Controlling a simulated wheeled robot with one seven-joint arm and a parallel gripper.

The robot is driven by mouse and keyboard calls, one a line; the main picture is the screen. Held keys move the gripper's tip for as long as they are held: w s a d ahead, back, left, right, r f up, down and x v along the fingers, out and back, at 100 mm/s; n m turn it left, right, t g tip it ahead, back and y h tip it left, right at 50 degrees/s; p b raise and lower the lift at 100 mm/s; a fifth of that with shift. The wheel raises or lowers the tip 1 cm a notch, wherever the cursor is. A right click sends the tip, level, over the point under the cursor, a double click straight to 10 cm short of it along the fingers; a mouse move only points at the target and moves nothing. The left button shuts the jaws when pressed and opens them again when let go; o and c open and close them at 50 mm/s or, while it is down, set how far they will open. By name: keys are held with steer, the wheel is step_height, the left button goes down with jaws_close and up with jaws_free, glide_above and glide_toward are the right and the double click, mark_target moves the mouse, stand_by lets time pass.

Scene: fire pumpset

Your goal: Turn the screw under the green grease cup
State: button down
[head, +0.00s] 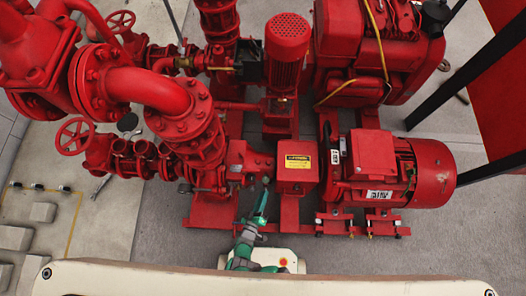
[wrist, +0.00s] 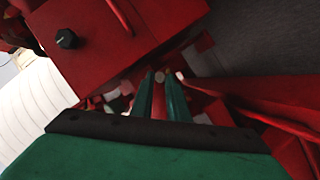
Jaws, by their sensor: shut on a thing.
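My green gripper (head: 264,186) reaches up to the front of the red pump, left of the red box with the yellow label. In the wrist view its two narrow green fingers (wrist: 161,80) are close together. They are shut on a small, pale-brown piece at their tips, which looks like the screw (wrist: 160,75). The screw is mostly covered by the fingers. I cannot make out the green grease cup clearly in either view.
The red box (head: 297,170) and the red motor (head: 400,170) stand right of my gripper. Red pipes and valves (head: 110,150) crowd the left. In the wrist view a black knob (wrist: 67,39) sits on a red surface. Grey floor (head: 340,245) is clear in front.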

stand_by(0.3)
steer(key=c, duration=1.7)
jaws_free()
steer(key=shift+w, duration=0.1)
steer(key=shift+a, duration=0.15)
steer(key=v, duration=1)
steer(key=shift+s+r, duration=0.15)
steer(key=shift+s, duration=0.2)
